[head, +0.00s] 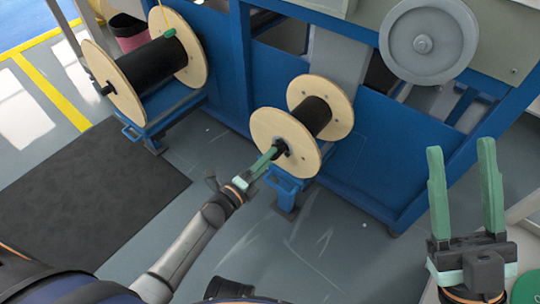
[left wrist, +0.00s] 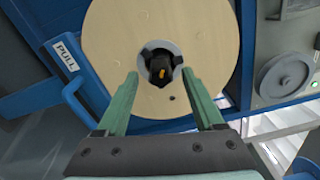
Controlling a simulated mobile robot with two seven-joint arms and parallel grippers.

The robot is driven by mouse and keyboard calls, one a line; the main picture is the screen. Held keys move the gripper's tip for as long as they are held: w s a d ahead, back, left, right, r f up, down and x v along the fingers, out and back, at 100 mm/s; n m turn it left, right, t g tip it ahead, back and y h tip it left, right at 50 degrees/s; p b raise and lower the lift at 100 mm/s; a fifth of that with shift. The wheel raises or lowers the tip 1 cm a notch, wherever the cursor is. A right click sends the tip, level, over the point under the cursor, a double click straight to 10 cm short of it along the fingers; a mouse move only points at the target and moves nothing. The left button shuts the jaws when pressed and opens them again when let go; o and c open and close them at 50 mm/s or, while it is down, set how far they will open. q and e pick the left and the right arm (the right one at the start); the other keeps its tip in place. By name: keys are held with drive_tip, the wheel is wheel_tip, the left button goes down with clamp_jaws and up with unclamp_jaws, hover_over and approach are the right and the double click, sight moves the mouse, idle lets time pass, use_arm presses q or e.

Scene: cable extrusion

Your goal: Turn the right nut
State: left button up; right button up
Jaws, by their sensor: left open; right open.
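The right nut (head: 281,146) is black and sits at the hub of the near wooden flange of the right spool (head: 265,122). In the left wrist view the nut (left wrist: 158,66) shows an orange mark at its centre. My left gripper (head: 273,154) points at the nut from the front. In the left wrist view its green fingers (left wrist: 160,76) are open, one on each side of and below the nut, with a gap to it. Whether the tips touch the flange I cannot tell. My right gripper (head: 461,146) is open, empty and raised at the right.
A larger left spool (head: 108,75) with its own black nut (head: 106,89) sits on a blue stand. The right spool's blue stand (head: 287,190) is below my left gripper. A blue handle marked PULL (left wrist: 75,90) is left of the flange. Machine frames (head: 370,170) stand behind.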

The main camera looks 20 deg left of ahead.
use_arm(q)
drive_tip(key=p+v, duration=0.2)
drive_tip(key=v, duration=0.8)
drive_tip(key=shift+s, duration=0.4)
drive_tip(key=shift+a, duration=0.15)
